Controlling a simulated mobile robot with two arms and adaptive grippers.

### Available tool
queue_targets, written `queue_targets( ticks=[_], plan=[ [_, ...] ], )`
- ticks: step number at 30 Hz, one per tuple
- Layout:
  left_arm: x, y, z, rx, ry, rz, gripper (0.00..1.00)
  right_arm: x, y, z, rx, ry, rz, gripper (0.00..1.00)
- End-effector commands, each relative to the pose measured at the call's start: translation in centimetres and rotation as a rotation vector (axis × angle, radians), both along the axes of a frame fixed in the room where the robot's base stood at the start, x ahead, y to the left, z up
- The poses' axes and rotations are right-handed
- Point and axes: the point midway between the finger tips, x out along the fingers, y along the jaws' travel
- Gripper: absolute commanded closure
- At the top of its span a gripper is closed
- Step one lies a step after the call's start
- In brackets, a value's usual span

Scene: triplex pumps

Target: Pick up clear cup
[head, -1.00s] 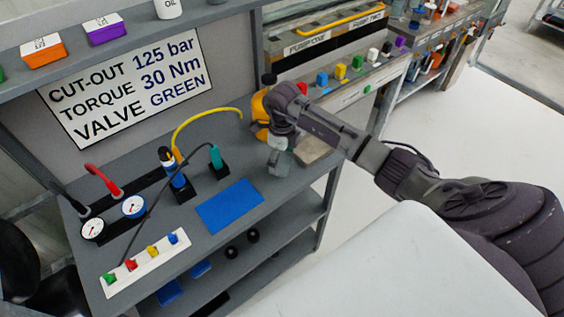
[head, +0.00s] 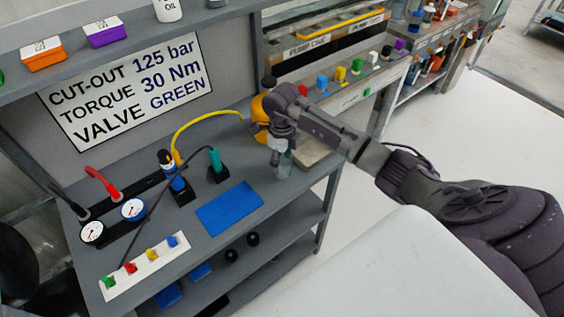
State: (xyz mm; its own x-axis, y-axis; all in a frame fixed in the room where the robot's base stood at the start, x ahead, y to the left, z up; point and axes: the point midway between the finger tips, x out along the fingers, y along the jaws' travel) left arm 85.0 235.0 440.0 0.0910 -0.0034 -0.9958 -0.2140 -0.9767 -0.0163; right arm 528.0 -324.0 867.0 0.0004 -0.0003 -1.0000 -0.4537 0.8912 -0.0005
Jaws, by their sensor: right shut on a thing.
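The clear cup (head: 283,166) is a small see-through greyish vessel near the right end of the grey bench, right of the blue mat. My right gripper (head: 279,148) points down over the cup and is shut on its upper part. The gripper hides the cup's rim. I cannot tell whether the cup's base touches the bench. My left gripper is not in view.
A yellow-orange object (head: 259,108) sits just behind my right gripper. A metal plate (head: 316,150) lies to its right. The blue mat (head: 229,207) is flat and bare. Black holders with blue and green tools (head: 215,160) stand to the left.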

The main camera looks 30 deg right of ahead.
Motion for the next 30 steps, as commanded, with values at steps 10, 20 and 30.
queue_targets(
  ticks=[10,20,30],
  plan=[
    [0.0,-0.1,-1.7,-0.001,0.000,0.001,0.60,-2.9,-0.3,4.8,-0.005,-0.001,0.003,0.66],
    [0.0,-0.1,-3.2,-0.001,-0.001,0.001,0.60,-9.3,-0.6,8.7,-0.004,0.000,0.002,0.66],
    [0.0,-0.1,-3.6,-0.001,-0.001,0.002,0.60,-11.7,-0.6,10.3,0.000,0.001,0.001,0.66]
  ],
)
